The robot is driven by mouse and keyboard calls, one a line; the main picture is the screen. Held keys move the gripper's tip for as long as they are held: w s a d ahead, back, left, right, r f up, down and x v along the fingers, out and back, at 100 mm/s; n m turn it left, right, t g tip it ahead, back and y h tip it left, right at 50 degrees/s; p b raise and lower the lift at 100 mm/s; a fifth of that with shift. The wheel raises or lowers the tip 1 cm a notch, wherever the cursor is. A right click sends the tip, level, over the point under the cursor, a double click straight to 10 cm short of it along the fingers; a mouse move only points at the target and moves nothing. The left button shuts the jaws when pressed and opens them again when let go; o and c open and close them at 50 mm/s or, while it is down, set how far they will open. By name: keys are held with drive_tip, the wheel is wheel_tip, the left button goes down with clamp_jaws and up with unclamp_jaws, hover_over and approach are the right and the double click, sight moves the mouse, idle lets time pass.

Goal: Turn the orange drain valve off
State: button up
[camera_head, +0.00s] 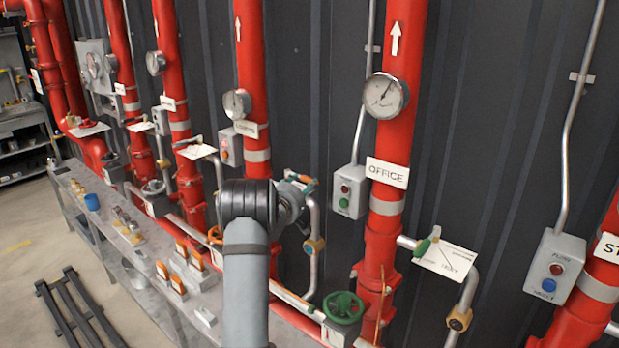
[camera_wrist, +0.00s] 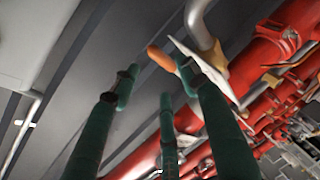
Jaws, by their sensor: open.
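The orange drain valve handle (camera_wrist: 160,58) shows in the wrist view as a small orange lever on a silver pipe (camera_wrist: 200,25), beside a white tag (camera_wrist: 188,52). My gripper (camera_wrist: 153,82) has green fingers spread open, with nothing held between them. The handle lies just beyond the fingertips, nearer the right finger, whose tip overlaps it in the picture. I cannot tell whether they touch. In the head view, my gripper (camera_head: 296,188) is mostly hidden behind my wrist, near a bit of orange and the upper end of a silver drain pipe (camera_head: 314,225) beside a red riser.
The OFFICE riser (camera_head: 380,240) stands right of my arm, with a gauge (camera_head: 387,95), a button box (camera_head: 349,192) and a green handwheel (camera_head: 343,308). Another drain handle (camera_head: 422,247) and tag are farther right. A grey bench (camera_head: 130,240) with small parts runs along the left.

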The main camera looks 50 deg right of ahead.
sight(310, 180)
drive_tip(key=p+x, duration=0.3)
drive_tip(key=x, duration=0.4)
drive_tip(key=shift+s+d, duration=0.1)
drive_tip(key=shift+d, duration=0.1)
drive_tip(key=shift+w+d+f, duration=0.15)
drive_tip(key=shift+w+d, duration=0.05)
drive_tip(key=shift+d, duration=0.2)
clamp_jaws()
idle(0.4)
